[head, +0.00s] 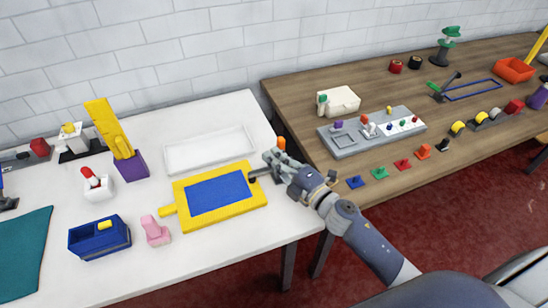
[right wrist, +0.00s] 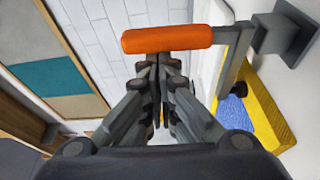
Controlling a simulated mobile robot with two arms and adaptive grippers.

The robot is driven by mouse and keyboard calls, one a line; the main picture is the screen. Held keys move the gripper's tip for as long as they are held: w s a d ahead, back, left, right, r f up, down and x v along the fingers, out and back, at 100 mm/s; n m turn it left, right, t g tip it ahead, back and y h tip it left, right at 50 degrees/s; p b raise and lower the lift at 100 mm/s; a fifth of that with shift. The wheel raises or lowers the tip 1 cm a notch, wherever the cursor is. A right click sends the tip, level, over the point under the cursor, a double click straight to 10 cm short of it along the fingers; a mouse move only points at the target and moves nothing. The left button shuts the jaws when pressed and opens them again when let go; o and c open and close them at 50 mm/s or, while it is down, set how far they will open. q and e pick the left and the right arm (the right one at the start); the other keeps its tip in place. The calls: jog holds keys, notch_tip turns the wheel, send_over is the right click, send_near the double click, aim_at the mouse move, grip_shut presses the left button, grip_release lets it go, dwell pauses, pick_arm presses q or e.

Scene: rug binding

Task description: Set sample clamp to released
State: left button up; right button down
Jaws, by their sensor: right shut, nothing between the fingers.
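A yellow frame (head: 251,203) with a blue panel (head: 215,195) lies on the white table. At its right side is what looks like the sample clamp, with a dark grey bracket (right wrist: 285,35), a grey lever arm (right wrist: 234,62) and an orange grip (right wrist: 167,39). The orange grip (head: 281,143) stands upright in the head view, just beyond my right gripper (head: 272,158). My right gripper is shut and empty; in the wrist view its fingertips (right wrist: 157,66) end right beside the grip. I cannot tell whether they touch it. My left gripper is not in view.
A white tray (head: 170,158) lies behind the frame. A yellow post (head: 112,130), a blue box (head: 75,241) and a pink piece (head: 155,232) stand to the left. A wooden table (head: 290,95) with a grey panel (head: 345,143) adjoins at right.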

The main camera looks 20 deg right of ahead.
jog(key=shift+d+m+b, duration=0.4)
jog(key=shift+m+b, duration=0.1)
jog(key=shift+m, duration=0.1)
jog(key=shift+w+d+f+m+t+b, duration=0.15)
jog(key=shift+d+m+t+b, duration=0.35)
jog(key=shift+d+m+b, duration=0.65)
jog(key=shift+s+d+f+m+t+b, duration=0.15)
jog(key=shift+d+m+t+b, duration=0.45)
jog(key=shift+d+m, duration=0.95)
jog(key=shift+w+d, duration=0.1)
jog(key=shift+d, duration=0.15)
